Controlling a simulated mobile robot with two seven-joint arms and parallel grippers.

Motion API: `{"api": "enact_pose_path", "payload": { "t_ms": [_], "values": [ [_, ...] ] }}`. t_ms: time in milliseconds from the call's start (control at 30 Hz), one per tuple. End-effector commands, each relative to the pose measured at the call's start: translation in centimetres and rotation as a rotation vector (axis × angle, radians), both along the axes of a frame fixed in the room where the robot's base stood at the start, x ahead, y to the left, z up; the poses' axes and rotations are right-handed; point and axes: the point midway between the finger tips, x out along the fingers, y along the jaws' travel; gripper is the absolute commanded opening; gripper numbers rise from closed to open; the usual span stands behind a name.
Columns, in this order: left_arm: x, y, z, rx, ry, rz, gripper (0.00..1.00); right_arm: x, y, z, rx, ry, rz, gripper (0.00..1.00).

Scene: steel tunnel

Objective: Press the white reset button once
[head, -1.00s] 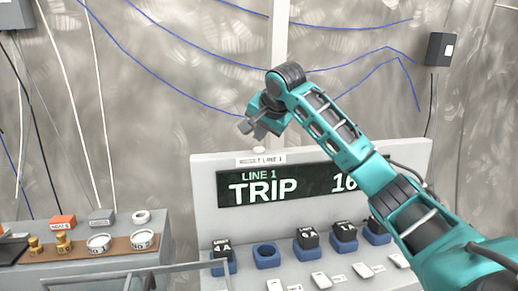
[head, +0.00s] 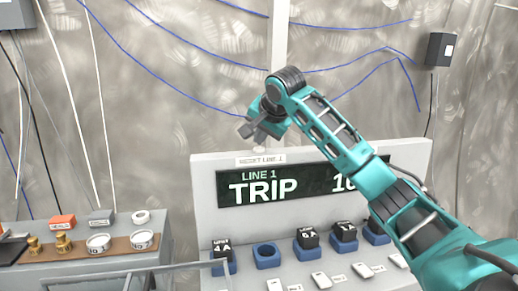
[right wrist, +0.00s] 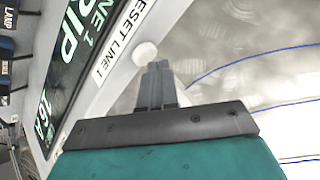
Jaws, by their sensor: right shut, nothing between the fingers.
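The white reset button (right wrist: 145,52) is a small round knob at the top edge of the panel, beside the "RESET LINE 1" label (right wrist: 118,40). In the right wrist view, the shut, empty fingers of my right gripper (right wrist: 157,70) point at it and overlap its lower edge; I cannot tell whether they touch. In the head view, my right gripper (head: 247,131) is above the label (head: 261,160), and I cannot make out the button there. The dark display (head: 275,186) reads "LINE 1 TRIP". My left gripper is not in view.
Below the display, the panel (head: 205,215) carries blue sockets, some holding black blocks (head: 307,238), and white tags. At left a bench with a brown mat (head: 75,253) holds brass parts and white rings. Blue cables hang on the wall behind.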

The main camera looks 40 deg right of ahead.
Motion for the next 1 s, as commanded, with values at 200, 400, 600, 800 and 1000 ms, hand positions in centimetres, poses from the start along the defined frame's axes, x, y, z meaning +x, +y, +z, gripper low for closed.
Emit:
{"api": "enact_pose_path", "payload": {
  "t_ms": [200, 400, 600, 800, 1000],
  "values": [
    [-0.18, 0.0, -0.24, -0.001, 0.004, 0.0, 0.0, 0.01, 0.03, -0.32, 0.0, 0.0, 0.0, 0.0],
    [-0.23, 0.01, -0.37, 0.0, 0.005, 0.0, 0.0, 0.01, 0.02, -0.56, 0.0, -0.001, 0.001, 0.0],
    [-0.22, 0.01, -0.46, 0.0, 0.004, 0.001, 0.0, 0.02, 0.04, -0.81, 0.001, 0.0, 0.001, 0.0],
    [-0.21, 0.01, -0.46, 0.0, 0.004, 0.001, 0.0, 0.01, 0.04, -0.92, 0.001, 0.0, 0.001, 0.0],
    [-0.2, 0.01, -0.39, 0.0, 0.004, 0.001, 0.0, 0.01, 0.05, -0.89, 0.001, 0.002, 0.001, 0.0]
  ]
}}
